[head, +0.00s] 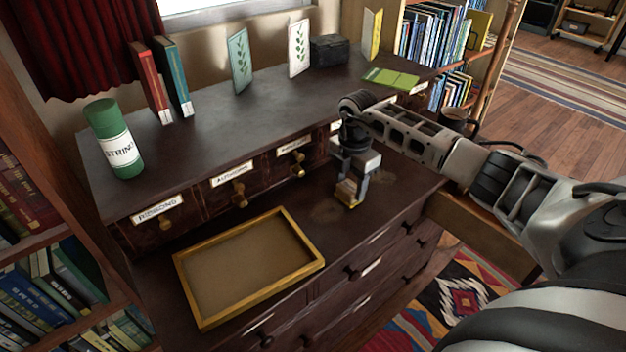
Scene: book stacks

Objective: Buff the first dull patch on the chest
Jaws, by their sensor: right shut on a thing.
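The dark wooden chest (385,213) has a lower ledge with a faint, lighter dull patch (326,209) on it. My right gripper (350,188) comes in from the right, pointing down over this ledge. It is shut on a small yellowish pad (347,196), just right of the dull patch. The pad is at or very near the surface; I cannot tell whether it touches. The gripper and wrist hide part of the ledge behind them. My left gripper is out of view.
A wood-framed tray (250,262) lies on the ledge to the left. Small labelled drawers (235,188) with knobs line the back. The upper top holds a green string canister (113,140), red book (149,83), teal book (173,78), upright cards (299,48), dark box (328,49) and green booklet (390,78).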

